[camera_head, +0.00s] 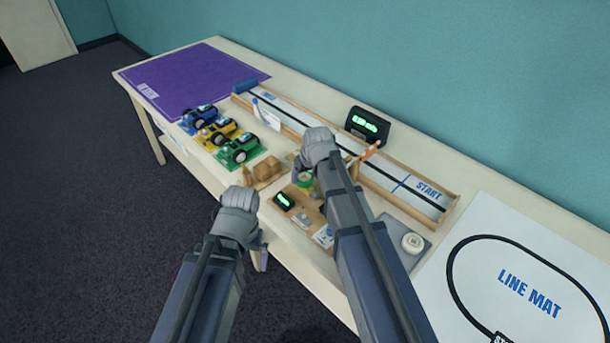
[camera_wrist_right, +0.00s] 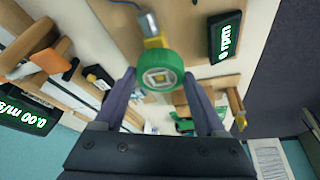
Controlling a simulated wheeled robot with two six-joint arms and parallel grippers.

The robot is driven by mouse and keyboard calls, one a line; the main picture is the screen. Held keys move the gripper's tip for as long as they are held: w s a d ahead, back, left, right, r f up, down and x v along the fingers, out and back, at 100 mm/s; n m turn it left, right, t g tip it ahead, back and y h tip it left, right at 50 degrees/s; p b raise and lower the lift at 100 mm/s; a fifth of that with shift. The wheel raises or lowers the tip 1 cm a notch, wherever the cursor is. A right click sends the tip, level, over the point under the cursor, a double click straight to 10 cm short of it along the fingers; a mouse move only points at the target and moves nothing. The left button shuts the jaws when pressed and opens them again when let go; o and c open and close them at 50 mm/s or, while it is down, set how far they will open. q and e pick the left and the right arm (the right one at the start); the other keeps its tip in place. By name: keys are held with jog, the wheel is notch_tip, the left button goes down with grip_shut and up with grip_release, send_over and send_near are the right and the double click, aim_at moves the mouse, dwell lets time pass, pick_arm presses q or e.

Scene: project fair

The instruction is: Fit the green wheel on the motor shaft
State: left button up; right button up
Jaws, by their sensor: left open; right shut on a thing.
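The green wheel (camera_wrist_right: 160,71) is between the two fingers of my right gripper (camera_wrist_right: 160,98) in the right wrist view, its pale hub with a square centre facing the camera. The silver motor (camera_wrist_right: 148,23) with a yellow part (camera_wrist_right: 156,42) shows just above and behind the wheel. The shaft is hidden, so I cannot tell whether the wheel is on it. In the head view my right gripper (camera_head: 305,173) is over the wooden motor board (camera_head: 311,213), with the green wheel (camera_head: 306,182) partly visible. My left gripper (camera_head: 252,238) is open and empty by the table's front edge.
An rpm display (camera_head: 284,200) sits on the board. Blue, yellow and green cars (camera_head: 239,149) stand to the left, near a purple mat (camera_head: 190,78). Behind are a track (camera_head: 420,190) and a speed display (camera_head: 368,124). A grey pad (camera_head: 400,255) and line mat (camera_head: 520,250) lie right.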

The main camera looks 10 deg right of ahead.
jog(key=shift+f, duration=0.1)
dwell(0.3)
jog(key=o, duration=1.3)
jog(key=shift+c, duration=0.2)
jog(key=shift+r, duration=0.2)
notch_tip(320, 180, up, 8)
jog(key=p, duration=0.7)
jog(key=shift+f+p, duration=0.25)
jog(key=shift+p, duration=0.05)
jog(key=shift+f, duration=0.1)
